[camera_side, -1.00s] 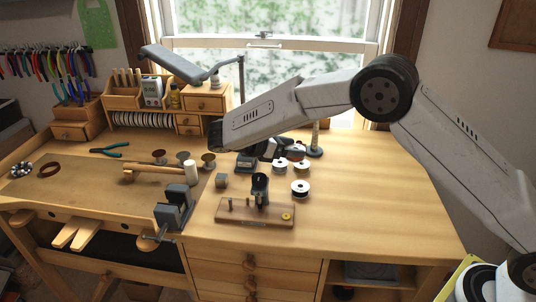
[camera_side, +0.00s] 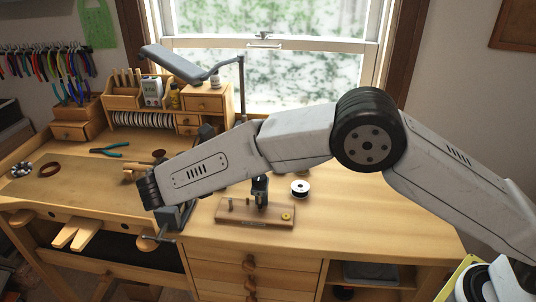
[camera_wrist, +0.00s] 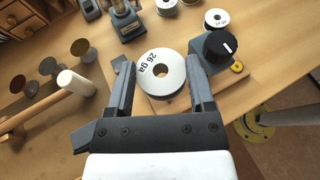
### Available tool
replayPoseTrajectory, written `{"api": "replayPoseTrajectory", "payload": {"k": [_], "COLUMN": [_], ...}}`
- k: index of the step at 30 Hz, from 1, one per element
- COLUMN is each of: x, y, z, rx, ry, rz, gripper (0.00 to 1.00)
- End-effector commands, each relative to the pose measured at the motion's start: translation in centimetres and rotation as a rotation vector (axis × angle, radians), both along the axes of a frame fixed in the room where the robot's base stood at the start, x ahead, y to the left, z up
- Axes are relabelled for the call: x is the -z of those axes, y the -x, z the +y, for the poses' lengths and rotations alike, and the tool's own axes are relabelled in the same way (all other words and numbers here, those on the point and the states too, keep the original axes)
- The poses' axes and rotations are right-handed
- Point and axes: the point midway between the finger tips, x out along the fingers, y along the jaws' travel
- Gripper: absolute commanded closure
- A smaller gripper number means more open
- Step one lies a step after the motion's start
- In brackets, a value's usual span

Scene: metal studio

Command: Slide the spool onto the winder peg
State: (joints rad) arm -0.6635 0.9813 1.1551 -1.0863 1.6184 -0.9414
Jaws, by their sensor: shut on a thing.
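My gripper (camera_wrist: 160,84) is shut on a white spool (camera_wrist: 142,78) marked "26 ga" in the wrist view, with a jaw on each side of it. The wooden winder base (camera_wrist: 236,84) lies below and to the right there, with a dark knob (camera_wrist: 221,46) and a yellow disc at its edge. In the side view the winder base (camera_side: 252,217) stands on the bench with upright pegs at its left and a dark upright part. My arm hides the gripper and held spool in the side view. I cannot tell the winder peg's position relative to the spool's hole in the wrist view.
Another white spool (camera_side: 300,188) stands on the bench right of the winder. More spools (camera_wrist: 216,19) are at the top of the wrist view. A wooden hammer (camera_wrist: 74,82) and several round-headed tools lie left.

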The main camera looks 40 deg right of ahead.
Motion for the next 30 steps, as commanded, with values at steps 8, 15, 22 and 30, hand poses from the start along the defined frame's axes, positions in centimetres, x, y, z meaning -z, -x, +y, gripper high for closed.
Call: {"api": "replayPoseTrajectory", "payload": {"k": [8,15,22,30], "x": [0.5,1.8,3.3,4.5], "y": [0.0,0.0,0.0,0.0], "z": [-0.1,-0.1,-0.1,-0.1], "rx": [0.001,0.001,0.001,0.001], "ry": [0.000,0.000,0.001,0.001], "rz": [-0.001,0.001,0.000,-0.001], "gripper": [1.00,1.00,1.00,1.00]}}
